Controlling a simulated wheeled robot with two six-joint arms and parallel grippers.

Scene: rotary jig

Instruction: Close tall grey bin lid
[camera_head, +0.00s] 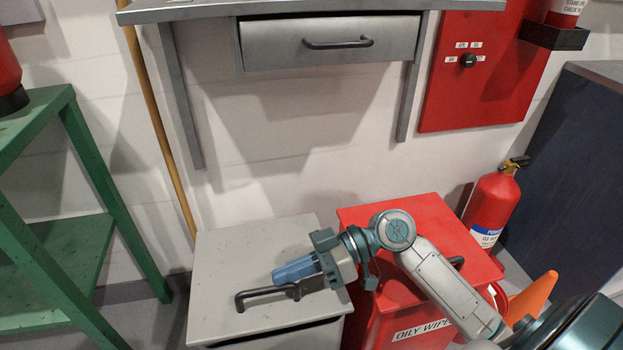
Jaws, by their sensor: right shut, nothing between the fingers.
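The grey bin's lid (235,250) lies almost flat at the bottom centre of the head view, with a black bar handle (262,294) near its front edge. A dark strip shows under the lid's front edge, above the grey bin's front (300,338). I cannot tell whether the lid is fully seated. My right gripper (280,274) comes in from the right, shut and empty. Its blue fingers are over the lid, just behind the handle; I cannot tell whether they touch it. My left gripper is out of view.
A red bin (365,214) labelled "OILY WIPE" stands right beside the grey one, under my right arm. A green shelf (75,235) is at left. A workbench drawer (330,42) is above. A fire extinguisher (490,205) and an orange cone (535,295) are at right.

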